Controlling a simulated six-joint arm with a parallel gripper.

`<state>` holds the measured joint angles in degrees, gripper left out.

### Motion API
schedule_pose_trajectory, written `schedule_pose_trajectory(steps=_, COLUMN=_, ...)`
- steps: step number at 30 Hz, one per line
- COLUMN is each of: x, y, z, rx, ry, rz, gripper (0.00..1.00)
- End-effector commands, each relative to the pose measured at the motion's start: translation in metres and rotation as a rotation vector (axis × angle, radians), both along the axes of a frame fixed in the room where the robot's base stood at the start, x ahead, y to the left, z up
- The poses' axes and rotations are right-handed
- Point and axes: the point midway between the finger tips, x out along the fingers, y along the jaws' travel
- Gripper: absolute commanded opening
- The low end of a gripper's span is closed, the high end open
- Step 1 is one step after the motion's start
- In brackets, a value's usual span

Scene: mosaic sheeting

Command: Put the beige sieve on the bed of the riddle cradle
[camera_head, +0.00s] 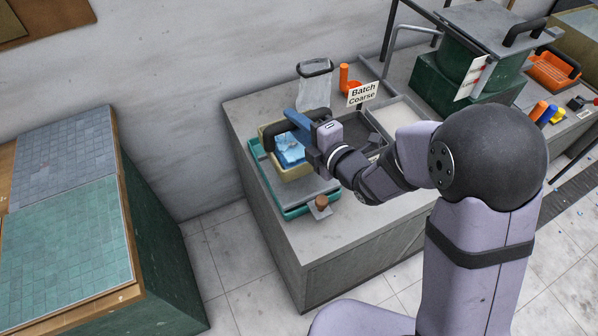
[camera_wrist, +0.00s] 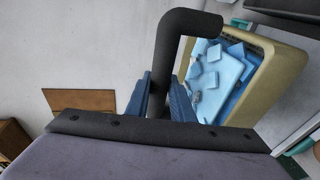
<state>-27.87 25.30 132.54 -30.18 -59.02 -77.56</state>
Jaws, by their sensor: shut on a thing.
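The beige sieve (camera_head: 293,174) is at the left end of the grey bench, with light blue pieces inside it and a black handle. My gripper (camera_head: 306,122) is shut on that handle. In the wrist view, the blue fingers of my gripper (camera_wrist: 164,98) close around the black handle, and the beige sieve (camera_wrist: 268,82) shows to the right. A teal-edged tray with a grey bed (camera_head: 318,189), seemingly the riddle cradle, lies under and in front of the sieve. I cannot tell whether the sieve touches the bed. My gripper and wrist hide part of the sieve's right side.
A brown knob (camera_head: 322,202) stands at the tray's front corner. Behind are a clear jar (camera_head: 314,88), an orange item (camera_head: 345,78) and a "Batch Coarse" sign (camera_head: 362,94). A pale-filled tray (camera_head: 398,112) and a green machine (camera_head: 450,88) stand right. The bench front is clear.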

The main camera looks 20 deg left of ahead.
Motion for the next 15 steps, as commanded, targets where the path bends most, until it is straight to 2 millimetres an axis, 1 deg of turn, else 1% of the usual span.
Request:
schedule_pose_trajectory(steps=1, x=0.001, y=0.001, z=0.003, rx=0.005, ry=-0.006, rz=-0.004, gripper=0.0)
schedule_pose_trajectory(steps=3, x=0.001, y=0.0, z=0.002, rx=0.004, ry=-0.006, rz=-0.007, gripper=0.0)
schedule_pose_trajectory(steps=7, x=0.001, y=0.0, z=-0.004, rx=0.003, ry=-0.004, rz=-0.007, gripper=0.0)
schedule_pose_trajectory(steps=15, x=0.002, y=0.0, z=-0.039, rx=0.002, ry=-0.004, rz=-0.008, gripper=0.0)
